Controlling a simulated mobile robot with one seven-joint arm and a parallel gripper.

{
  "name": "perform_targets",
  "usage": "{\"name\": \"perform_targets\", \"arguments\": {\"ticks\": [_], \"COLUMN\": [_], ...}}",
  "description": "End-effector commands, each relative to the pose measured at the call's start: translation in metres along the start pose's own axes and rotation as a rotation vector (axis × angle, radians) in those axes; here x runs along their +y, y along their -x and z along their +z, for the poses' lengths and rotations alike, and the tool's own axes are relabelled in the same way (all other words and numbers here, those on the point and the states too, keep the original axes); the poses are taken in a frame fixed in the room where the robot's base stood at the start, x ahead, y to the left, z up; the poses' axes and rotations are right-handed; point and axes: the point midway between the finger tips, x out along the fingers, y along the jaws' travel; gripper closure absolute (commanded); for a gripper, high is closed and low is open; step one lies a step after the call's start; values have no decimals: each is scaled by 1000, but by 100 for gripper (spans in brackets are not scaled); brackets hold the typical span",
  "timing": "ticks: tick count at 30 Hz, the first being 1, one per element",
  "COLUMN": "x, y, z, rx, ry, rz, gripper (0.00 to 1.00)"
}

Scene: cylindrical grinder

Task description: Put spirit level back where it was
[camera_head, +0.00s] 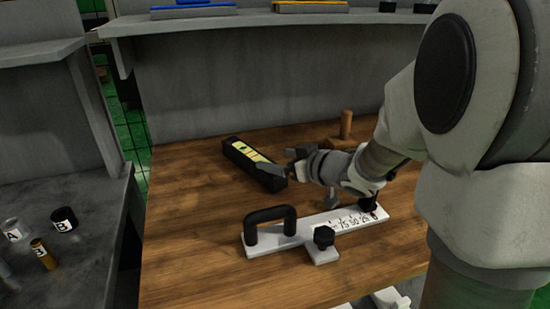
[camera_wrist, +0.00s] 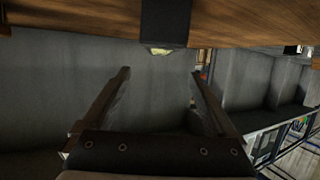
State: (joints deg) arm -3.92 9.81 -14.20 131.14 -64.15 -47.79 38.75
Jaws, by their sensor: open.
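The spirit level (camera_head: 246,158) is a black bar with a yellow label on top, lying slantwise on the wooden bench. My gripper (camera_head: 279,161) is at its near right end in the head view, with the fingers pointing left towards it. In the wrist view the picture is upside down, and the black body of the level (camera_wrist: 165,22) shows at the top edge, beyond my open fingers (camera_wrist: 160,72). The fingers are apart and nothing is between them. Whether a finger touches the level cannot be told.
A white scale fixture (camera_head: 349,221) with a black handle (camera_head: 270,215) and a black knob (camera_head: 324,237) lies in front of my gripper. A wooden block with a peg (camera_head: 346,124) stands behind. Small jars (camera_head: 64,218) stand on the left grey bench. Bare wood (camera_head: 185,200) lies left of the level.

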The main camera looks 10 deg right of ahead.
Motion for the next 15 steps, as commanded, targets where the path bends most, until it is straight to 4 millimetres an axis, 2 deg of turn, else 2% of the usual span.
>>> {"name": "perform_targets", "arguments": {"ticks": [5, 8, 11, 15], "x": [2, 12, 27, 46], "y": [5, 13, 31, 69], "z": [-2, -9, -20, -28], "rx": [0, -6, -26, -88], "ry": [2, 11, 15, -6], "rz": [16, 82, 199, 381], "gripper": [8, 8, 8, 8]}}
